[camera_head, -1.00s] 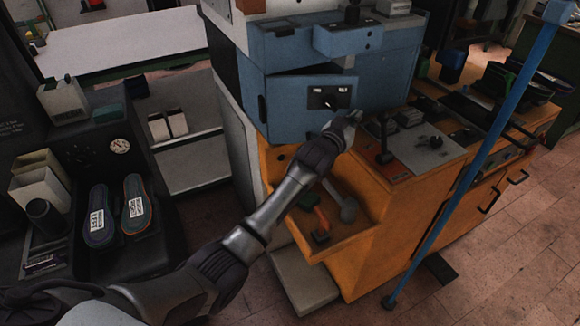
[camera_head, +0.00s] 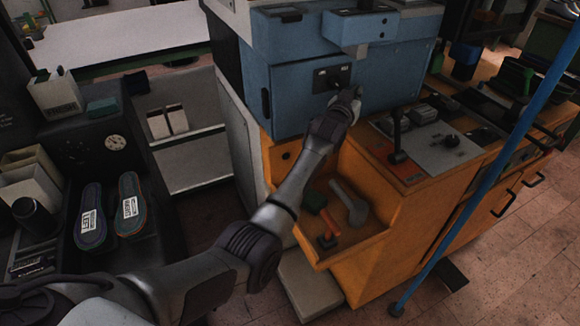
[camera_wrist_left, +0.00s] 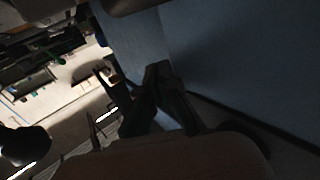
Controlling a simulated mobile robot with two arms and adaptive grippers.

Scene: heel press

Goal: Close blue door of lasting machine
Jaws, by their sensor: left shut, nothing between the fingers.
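The lasting machine has a blue upper body on an orange base (camera_head: 360,268). Its blue door (camera_head: 295,98) sits on the front and looks flush with the body, with a small dark panel (camera_head: 330,78) on it. My left gripper (camera_head: 347,96) is shut and empty, with its tips against or very close to the right part of the door, just below the panel. In the left wrist view the shut fingers (camera_wrist_left: 158,72) reach to the blue surface (camera_wrist_left: 245,60); I cannot tell whether they touch it. My right gripper is not in view.
A black-knobbed lever (camera_head: 397,140) stands right of my gripper on the grey control panel (camera_head: 445,150). A blue pole (camera_head: 490,165) stands at the right. Insoles (camera_head: 130,205) lie on the dark bench at left.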

